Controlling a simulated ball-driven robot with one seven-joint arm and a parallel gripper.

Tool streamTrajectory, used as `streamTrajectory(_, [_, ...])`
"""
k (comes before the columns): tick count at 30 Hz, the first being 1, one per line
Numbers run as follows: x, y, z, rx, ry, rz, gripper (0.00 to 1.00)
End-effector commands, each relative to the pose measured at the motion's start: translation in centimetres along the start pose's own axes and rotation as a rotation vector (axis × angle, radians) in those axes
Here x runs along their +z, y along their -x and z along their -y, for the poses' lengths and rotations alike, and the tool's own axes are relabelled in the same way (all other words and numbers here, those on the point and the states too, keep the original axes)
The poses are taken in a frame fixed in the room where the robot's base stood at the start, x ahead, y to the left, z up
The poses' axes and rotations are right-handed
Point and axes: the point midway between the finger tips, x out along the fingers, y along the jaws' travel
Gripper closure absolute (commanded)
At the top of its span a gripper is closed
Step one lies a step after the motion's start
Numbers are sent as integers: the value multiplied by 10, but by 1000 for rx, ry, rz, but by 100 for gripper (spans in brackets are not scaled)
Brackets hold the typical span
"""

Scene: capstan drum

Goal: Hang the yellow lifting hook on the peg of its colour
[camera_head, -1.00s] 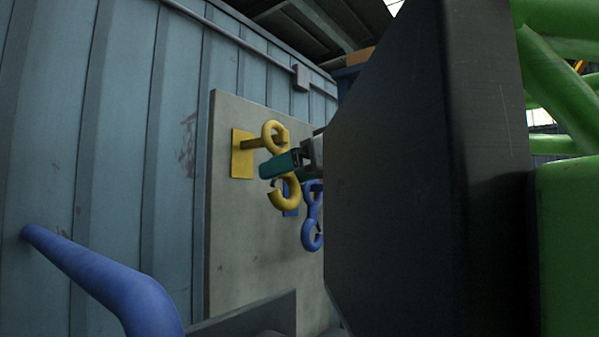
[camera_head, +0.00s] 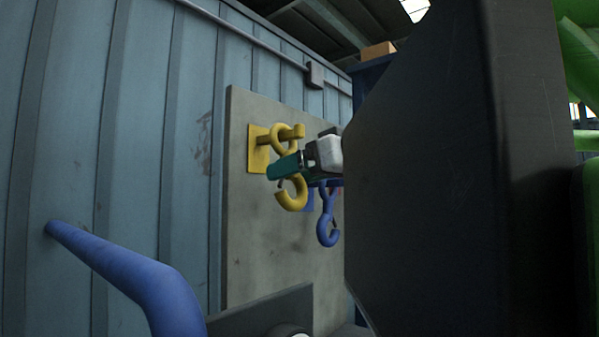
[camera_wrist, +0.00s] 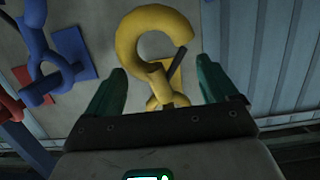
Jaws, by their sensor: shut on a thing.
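The yellow lifting hook (camera_head: 291,196) hangs upright at the yellow peg (camera_head: 298,131), which stands out from a yellow plate (camera_head: 257,158) on a grey board. Its upper eye appears to be around the peg, with the peg's tip showing beyond the eye. My gripper (camera_head: 285,166), with teal fingers, is shut on the hook's middle, between eye and curved end. In the wrist view, the yellow hook (camera_wrist: 127,37) lies between my fingers (camera_wrist: 162,75), its open curve toward the top. The fingers partly hide the hook's middle in the head view.
A blue hook (camera_head: 328,232) hangs below and right of the yellow one; it also shows in the wrist view (camera_wrist: 35,50). Red parts (camera_wrist: 10,105) show at the wrist view's left edge. The grey board (camera_head: 270,250) is mostly bare below the hooks.

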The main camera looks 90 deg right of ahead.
Motion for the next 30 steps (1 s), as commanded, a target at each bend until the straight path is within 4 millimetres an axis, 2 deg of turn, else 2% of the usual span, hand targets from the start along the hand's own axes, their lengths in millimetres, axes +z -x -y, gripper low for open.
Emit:
streamTrajectory(7, [-1,1,0,1,0,-3,72])
streamTrajectory(8, [-1,1,0,1,0,-3,12])
streamTrajectory(12, [-1,0,0,1,0,-3,0])
streamTrajectory(18, [1,0,0,0,0,2,0])
streamTrajectory(22, [0,7,0,1,0,0,0])
streamTrajectory(26, [-1,26,0,1,1,-3,0])
streamTrajectory(30, [-1,54,0,3,0,-4,0])
